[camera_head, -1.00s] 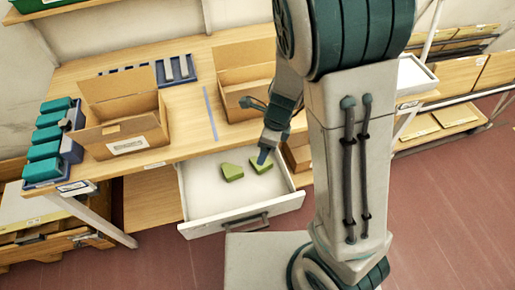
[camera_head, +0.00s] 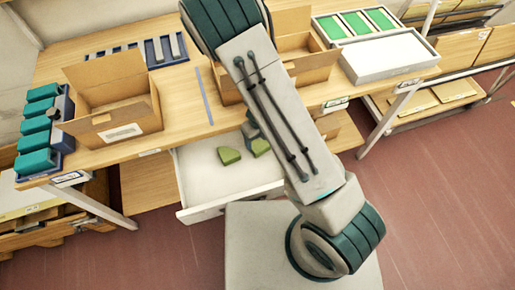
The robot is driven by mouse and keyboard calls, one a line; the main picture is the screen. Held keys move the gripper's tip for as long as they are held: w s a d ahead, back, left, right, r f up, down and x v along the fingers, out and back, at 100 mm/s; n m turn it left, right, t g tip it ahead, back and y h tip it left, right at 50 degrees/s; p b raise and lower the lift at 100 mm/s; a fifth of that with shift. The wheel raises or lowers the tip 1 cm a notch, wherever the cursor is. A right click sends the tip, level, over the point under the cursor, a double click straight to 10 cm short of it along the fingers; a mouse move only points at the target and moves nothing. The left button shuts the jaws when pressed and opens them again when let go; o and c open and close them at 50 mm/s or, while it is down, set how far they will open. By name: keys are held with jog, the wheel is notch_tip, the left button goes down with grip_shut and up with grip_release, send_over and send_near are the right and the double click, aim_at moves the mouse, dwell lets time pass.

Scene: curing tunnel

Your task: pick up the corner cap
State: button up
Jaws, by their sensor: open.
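Two olive-green blocks, likely corner caps, lie on the floor of an open white drawer under the bench. The left cap (camera_head: 228,155) is in full view, with a slanted edge. The right cap (camera_head: 260,147) is partly hidden by my arm. The drawer (camera_head: 205,205) is pulled out, and its right part is behind my arm. Only a small part of my gripper (camera_head: 251,129) shows, just above and left of the right cap. Its fingertips are hidden, and I cannot tell whether it touches the cap. Nothing is seen held.
An open cardboard box (camera_head: 110,105) stands on the bench left of a second box (camera_head: 308,62), partly behind my arm. A teal-block rack (camera_head: 66,135) is at the left edge. A white tray (camera_head: 390,60) is at right. Red floor is clear at front right.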

jog(key=shift+s+d+f+b, duration=0.2)
jog(key=shift+f+b, duration=0.25)
jog(key=shift+f, duration=1.05)
jog(key=shift+s+d+f+b, duration=0.15)
jog(key=shift+f+b, duration=0.3)
jog(key=shift+f, duration=1.05)
jog(key=shift+w, duration=0.1)
jog(key=c, duration=0.7)
